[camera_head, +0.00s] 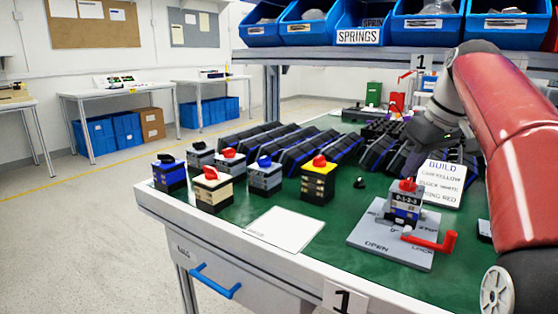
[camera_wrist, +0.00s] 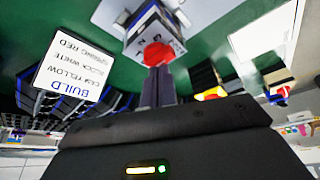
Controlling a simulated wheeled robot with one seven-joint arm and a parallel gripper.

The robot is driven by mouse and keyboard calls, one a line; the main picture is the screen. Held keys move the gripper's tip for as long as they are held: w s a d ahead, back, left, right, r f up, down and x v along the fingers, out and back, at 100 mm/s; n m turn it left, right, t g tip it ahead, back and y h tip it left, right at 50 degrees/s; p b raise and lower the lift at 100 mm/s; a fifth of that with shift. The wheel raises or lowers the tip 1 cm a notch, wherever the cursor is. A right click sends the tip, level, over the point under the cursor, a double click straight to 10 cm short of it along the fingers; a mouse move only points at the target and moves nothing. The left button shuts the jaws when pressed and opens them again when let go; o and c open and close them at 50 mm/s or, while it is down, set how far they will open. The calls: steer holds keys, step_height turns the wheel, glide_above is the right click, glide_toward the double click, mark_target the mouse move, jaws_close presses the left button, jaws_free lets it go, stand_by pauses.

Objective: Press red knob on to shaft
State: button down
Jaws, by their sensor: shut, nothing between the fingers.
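A switch body (camera_head: 404,207) with a dark blue layer sits upright in the grey fixture (camera_head: 370,240), which is marked OPEN and LOCK. The red knob (camera_head: 408,185) is on top of it; the shaft is hidden beneath the knob. A red lever (camera_head: 432,241) lies at the fixture's right front. In the wrist view, my gripper (camera_wrist: 157,75) has its fingers together and empty. Their tips are at the red knob (camera_wrist: 157,54), over the switch body (camera_wrist: 148,24). I cannot tell whether they touch it.
Several finished switches with coloured knobs stand at the left, including a yellow-topped one (camera_head: 318,181). A BUILD card (camera_head: 442,183) is behind the fixture. Sloped dark racks (camera_head: 290,147) fill the back; blue bins (camera_head: 425,22) hang above.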

steer(key=shift+r+p, duration=2.15)
steer(key=shift+r, duration=0.25)
